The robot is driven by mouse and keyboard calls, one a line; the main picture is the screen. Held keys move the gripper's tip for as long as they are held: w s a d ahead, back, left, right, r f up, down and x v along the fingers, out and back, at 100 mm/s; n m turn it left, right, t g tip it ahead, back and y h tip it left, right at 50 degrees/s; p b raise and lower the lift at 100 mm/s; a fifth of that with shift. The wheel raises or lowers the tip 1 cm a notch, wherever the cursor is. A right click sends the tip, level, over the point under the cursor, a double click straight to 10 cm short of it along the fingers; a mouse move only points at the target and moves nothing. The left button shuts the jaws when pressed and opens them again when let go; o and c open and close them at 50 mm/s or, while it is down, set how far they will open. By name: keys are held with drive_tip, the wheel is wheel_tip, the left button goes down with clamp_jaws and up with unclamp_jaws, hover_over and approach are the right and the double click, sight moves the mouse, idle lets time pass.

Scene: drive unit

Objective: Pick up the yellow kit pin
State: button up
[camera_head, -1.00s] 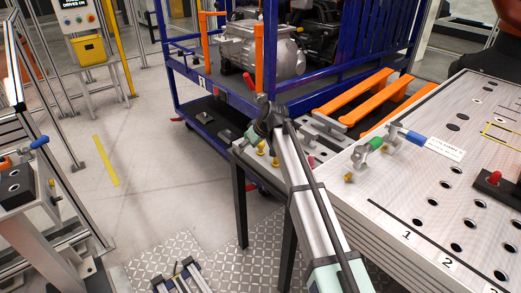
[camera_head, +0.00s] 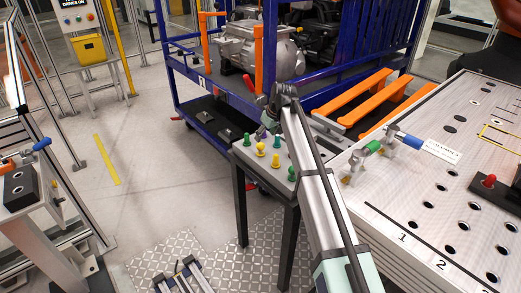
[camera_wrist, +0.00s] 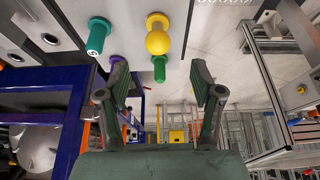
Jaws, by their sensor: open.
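Two yellow pins, (camera_head: 260,149) and (camera_head: 276,160), stand on the small table in the head view, with green pins around them. A yellow pin with a round knob (camera_wrist: 157,38) shows in the wrist view, ahead of the gap between my fingers. I cannot tell which of the two it is. My gripper (camera_wrist: 161,83) is open and empty, with its fingers apart from the yellow pin. In the head view my gripper (camera_head: 267,127) is over the far edge of the small table, partly hidden by my arm.
Green pins (camera_wrist: 97,37) and (camera_wrist: 159,68) and a purple pin (camera_wrist: 117,60) are close to the yellow one. The blue cart (camera_head: 215,80) stands behind the small table (camera_head: 246,160). A perforated workbench (camera_head: 425,190) is to the right. Open floor lies left.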

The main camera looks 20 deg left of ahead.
sight(262, 144)
drive_tip(key=p+x, duration=0.2)
drive_tip(key=x, duration=0.8)
drive_tip(key=shift+w+d+p, duration=0.15)
drive_tip(key=shift+p, duration=0.25)
drive_tip(key=shift+r, duration=0.1)
clamp_jaws()
